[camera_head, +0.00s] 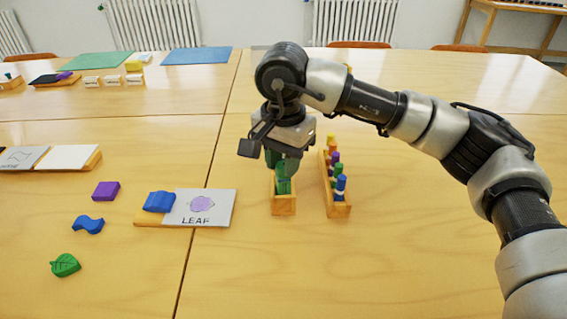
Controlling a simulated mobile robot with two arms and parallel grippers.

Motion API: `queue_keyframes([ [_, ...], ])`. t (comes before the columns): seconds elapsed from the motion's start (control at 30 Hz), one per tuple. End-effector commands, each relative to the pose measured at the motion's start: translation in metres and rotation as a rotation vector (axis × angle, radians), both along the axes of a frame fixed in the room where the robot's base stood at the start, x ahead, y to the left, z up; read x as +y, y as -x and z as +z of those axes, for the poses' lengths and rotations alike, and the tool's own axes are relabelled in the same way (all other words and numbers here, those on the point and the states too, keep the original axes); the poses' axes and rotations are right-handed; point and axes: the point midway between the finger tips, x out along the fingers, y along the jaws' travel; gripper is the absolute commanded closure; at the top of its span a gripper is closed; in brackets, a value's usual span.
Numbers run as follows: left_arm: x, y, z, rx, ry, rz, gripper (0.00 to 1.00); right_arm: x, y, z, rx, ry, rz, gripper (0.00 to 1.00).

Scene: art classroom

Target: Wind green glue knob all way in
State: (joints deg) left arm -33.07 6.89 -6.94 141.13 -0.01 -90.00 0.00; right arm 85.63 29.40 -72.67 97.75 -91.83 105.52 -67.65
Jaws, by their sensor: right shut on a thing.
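A green glue stick (284,185) stands in a small wooden holder (284,208) near the middle of the table. My right gripper (284,166) comes down over it from above and is shut on its green upper part. The gripper and wrist hide the top of the stick and the back of the holder, so I cannot tell how far the knob is wound. My left gripper is not in view.
A wooden rack (337,209) with several coloured glue sticks stands close to the right of the holder. A LEAF card (215,213), a blue block (158,201) and a green leaf shape (65,265) lie to the left.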

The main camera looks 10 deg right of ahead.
Motion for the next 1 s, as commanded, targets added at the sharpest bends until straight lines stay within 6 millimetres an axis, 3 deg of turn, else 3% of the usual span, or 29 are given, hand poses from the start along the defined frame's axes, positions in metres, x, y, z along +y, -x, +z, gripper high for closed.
queue_keyframes([
  [0.4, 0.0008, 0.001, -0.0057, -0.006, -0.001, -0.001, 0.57, 0.0001, 0.0002, -0.0005, 0.001, 0.0, 0.435, 0.82],
  [0.67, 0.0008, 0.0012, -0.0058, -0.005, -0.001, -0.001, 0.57, 0.0001, 0.0004, 0.0, 0.001, 0.0, 0.46, 0.82],
  [0.7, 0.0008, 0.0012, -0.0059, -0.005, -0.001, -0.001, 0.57, 0.0001, 0.0004, 0.0, 0.001, 0.0, 0.46, 0.7],
  [1.0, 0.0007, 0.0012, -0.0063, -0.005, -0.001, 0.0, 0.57, 0.0001, 0.0002, -0.0001, 0.001, 0.001, 0.458, 0.24],
])
